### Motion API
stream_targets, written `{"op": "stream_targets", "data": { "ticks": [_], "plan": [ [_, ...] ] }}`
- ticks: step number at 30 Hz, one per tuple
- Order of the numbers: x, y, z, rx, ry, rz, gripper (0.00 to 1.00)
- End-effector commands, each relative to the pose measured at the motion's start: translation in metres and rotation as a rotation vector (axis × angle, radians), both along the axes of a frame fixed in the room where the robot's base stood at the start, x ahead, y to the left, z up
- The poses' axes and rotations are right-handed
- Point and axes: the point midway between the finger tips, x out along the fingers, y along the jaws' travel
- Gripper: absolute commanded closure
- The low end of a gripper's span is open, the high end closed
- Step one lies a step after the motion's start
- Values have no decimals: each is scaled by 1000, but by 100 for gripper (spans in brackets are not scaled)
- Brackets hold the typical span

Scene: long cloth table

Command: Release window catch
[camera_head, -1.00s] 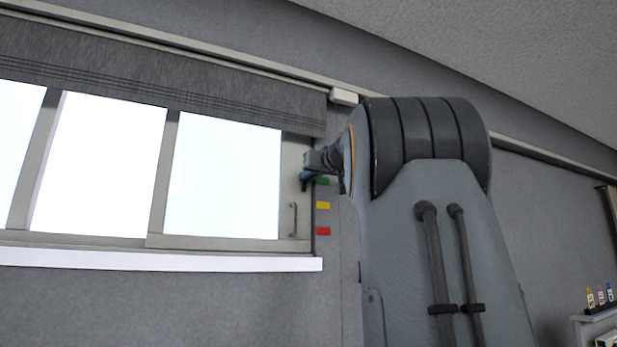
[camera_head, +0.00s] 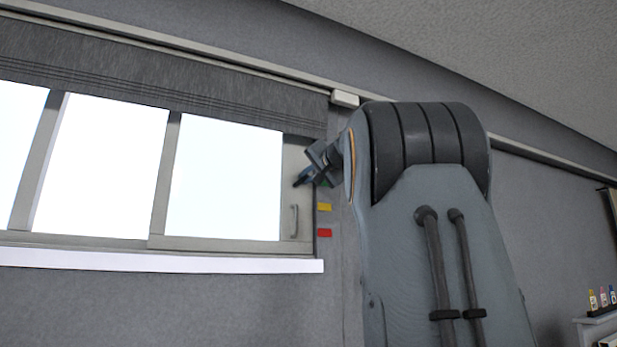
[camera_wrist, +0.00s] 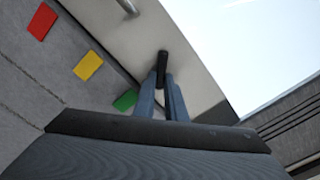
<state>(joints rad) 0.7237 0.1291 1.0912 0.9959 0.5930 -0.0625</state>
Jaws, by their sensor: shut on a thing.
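The window catch (camera_wrist: 162,66) is a small black lever on the pale right-hand frame of the sliding window. My gripper (camera_wrist: 161,84) is shut on it, with one blue-grey finger on each side of its lower end in the wrist view. In the head view my gripper (camera_head: 304,178) reaches from the right and points down and left onto the window frame (camera_head: 293,160). The catch's held end is partly hidden by the fingers.
A grey pull handle (camera_head: 294,221) sits below the catch on the same frame. Red (camera_wrist: 42,22), yellow (camera_wrist: 88,66) and green (camera_wrist: 125,100) tabs are on the wall beside the window. A dark blind (camera_head: 170,80) hangs above, and a white sill (camera_head: 160,262) runs below.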

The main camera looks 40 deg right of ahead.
Motion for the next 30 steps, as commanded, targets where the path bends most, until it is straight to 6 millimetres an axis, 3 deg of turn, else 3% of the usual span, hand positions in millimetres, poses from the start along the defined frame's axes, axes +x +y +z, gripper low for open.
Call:
{"op": "stream_targets", "data": {
  "ticks": [15, 30],
  "plan": [
    [-1, 2, 6, 408, -101, -1, 100],
    [0, 1, 6, 547, -136, -2, 100]
  ]
}}
